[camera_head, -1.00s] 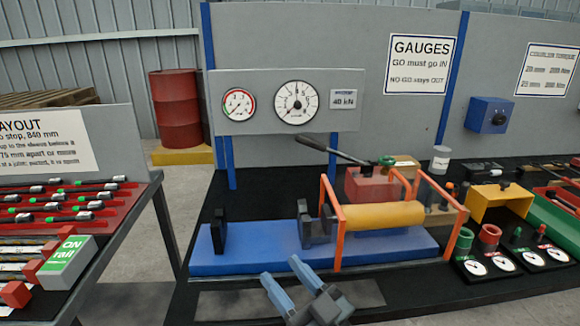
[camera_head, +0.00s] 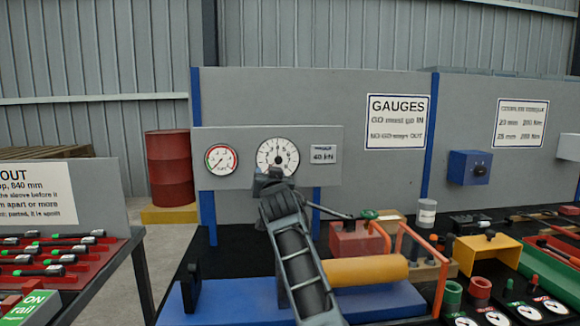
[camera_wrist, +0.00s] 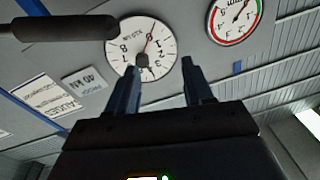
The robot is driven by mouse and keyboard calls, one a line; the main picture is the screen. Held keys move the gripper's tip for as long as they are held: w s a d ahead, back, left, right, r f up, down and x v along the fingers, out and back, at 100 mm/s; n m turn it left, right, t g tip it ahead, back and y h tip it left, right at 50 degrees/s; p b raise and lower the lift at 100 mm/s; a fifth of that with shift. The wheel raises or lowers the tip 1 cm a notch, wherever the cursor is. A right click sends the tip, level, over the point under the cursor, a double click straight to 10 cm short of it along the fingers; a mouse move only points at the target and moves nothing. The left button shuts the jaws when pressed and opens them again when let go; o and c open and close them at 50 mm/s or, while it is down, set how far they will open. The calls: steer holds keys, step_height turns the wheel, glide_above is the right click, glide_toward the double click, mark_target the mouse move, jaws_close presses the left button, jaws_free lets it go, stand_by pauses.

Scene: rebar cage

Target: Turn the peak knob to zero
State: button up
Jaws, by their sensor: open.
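The large white dial gauge (camera_head: 277,150) is on the grey panel, its lower part covered by my gripper (camera_head: 268,178). In the wrist view, the gauge (camera_wrist: 165,42) appears upside down, with a thin reddish needle. A small dark knob (camera_wrist: 141,60) stands out from its face, close to the left finger in the picture. My gripper (camera_wrist: 160,63) is open, with its two fingers pointing at the panel and nothing between them. The knob sits left of the middle of the gap. Whether a finger touches it, I cannot tell.
A smaller red-and-green-rimmed gauge (camera_head: 221,158) is left of the large one. A 40 kN label (camera_head: 323,154) is to its right. Below are a pump with a black lever (camera_head: 330,212), a yellow cylinder (camera_head: 365,270) and an orange guard frame (camera_head: 437,268).

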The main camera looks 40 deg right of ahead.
mark_target(279, 162)
steer(key=shift+m+g+h, duration=0.3)
steer(key=shift+m+g, duration=0.1)
steer(key=shift+g, duration=0.2)
steer(key=shift+w+d+r+p, duration=0.1)
steer(key=shift+w+d+r, duration=0.2)
steer(key=shift+w+d, duration=0.95)
steer(key=shift+w+d+r+p, duration=0.1)
steer(key=shift+w+d+r, duration=0.25)
steer(key=shift+w+d, duration=0.85)
steer(key=shift+w+d+r+p, duration=0.1)
steer(key=shift+w+d+r, duration=0.2)
steer(key=shift+w+d, duration=0.95)
steer(key=shift+s+d, duration=0.45)
steer(key=shift+c, duration=0.4)
jaws_close()
